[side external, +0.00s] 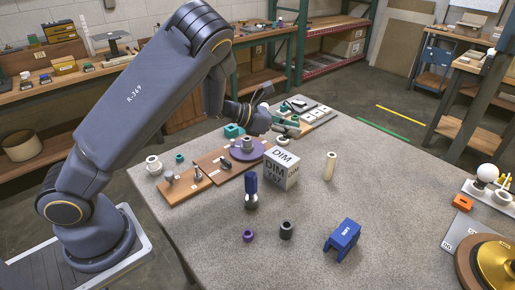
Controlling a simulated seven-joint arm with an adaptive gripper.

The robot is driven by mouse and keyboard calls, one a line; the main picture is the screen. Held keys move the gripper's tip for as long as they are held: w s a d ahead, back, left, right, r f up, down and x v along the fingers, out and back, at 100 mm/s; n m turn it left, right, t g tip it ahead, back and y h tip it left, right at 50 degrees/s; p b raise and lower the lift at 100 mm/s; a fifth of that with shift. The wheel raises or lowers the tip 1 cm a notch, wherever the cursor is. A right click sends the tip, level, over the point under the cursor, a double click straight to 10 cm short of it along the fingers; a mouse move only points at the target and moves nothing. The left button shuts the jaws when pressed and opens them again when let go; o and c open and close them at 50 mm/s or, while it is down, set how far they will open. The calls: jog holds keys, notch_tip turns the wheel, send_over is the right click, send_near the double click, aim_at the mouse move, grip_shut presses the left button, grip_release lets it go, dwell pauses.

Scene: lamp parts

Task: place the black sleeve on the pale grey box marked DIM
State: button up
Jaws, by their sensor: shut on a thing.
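The pale grey box (281,169) marked DIM stands upright on the table near its middle. A short black sleeve (286,230), open at the top, stands on the bare table in front of the box. My gripper (284,126) is behind the box, at the far side of the table and well away from this sleeve. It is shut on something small. The fingers and the held thing are too small and crowded by teal parts to make out. Nothing is visible on top of the box.
A purple ring (248,235) lies left of the sleeve. A blue upright part (251,187) stands left of the box, and a blue bracket (342,239) at the front right. A cream tube (330,166) stands right of the box. Brown boards (187,188) with parts lie to the left.

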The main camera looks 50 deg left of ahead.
aim_at(283, 155)
jog(key=shift+a+f+y, duration=0.3)
jog(key=shift+a+f, duration=0.55)
jog(key=shift+f, duration=3.1)
jog(key=shift+f, duration=0.1)
jog(key=o, duration=0.8)
jog(key=shift+o, duration=0.2)
